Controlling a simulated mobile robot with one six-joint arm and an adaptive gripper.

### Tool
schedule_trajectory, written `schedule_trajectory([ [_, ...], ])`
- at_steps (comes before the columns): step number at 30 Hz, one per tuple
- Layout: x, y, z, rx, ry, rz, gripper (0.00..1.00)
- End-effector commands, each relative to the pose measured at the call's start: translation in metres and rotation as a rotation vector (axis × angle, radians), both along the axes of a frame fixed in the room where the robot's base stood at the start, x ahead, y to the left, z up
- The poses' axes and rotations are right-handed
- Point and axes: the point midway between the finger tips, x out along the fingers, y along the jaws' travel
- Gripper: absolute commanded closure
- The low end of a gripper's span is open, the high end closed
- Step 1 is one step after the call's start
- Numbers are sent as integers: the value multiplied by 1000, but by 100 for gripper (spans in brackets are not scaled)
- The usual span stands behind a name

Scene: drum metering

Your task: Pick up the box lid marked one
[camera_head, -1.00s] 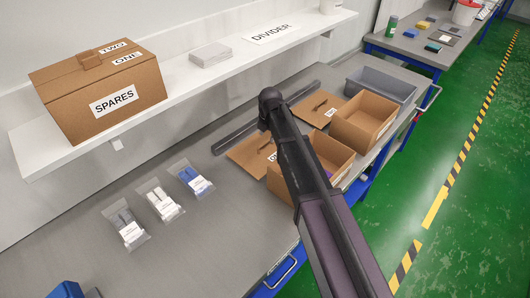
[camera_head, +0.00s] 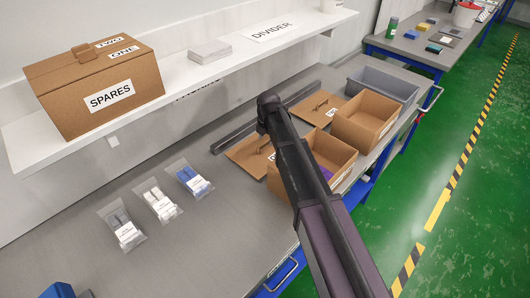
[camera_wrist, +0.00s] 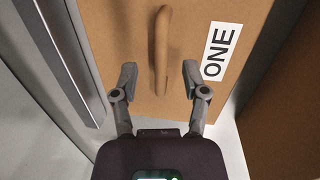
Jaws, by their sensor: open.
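The box lid marked ONE (camera_wrist: 221,51) is flat brown cardboard with a raised bar handle (camera_wrist: 161,50) and a white label on its right. In the head view the lid (camera_head: 248,153) lies on the grey bench, partly hidden by my arm. In the wrist view my gripper (camera_wrist: 159,76) is open. Its two fingers stand left and right of the handle's near half, with gaps on both sides. Nothing is held. I cannot tell how far the fingertips are above the lid. My gripper is hidden in the head view.
An open brown box (camera_head: 332,155) stands right of the lid, another open box (camera_head: 364,124) beyond it. A second lid (camera_head: 317,107) lies behind. A dark rail (camera_head: 236,132) runs along the bench. The SPARES box (camera_head: 107,95) sits on the shelf. Several bags lie at left, with bare bench around them.

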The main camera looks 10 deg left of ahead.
Motion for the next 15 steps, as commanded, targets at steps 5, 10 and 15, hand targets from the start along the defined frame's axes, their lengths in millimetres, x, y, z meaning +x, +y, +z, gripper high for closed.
schedule_trajectory([
  [5,2,1,-17,0,0,0,42],
  [10,3,2,-22,0,0,0,42],
  [15,4,2,-23,0,0,0,42],
])
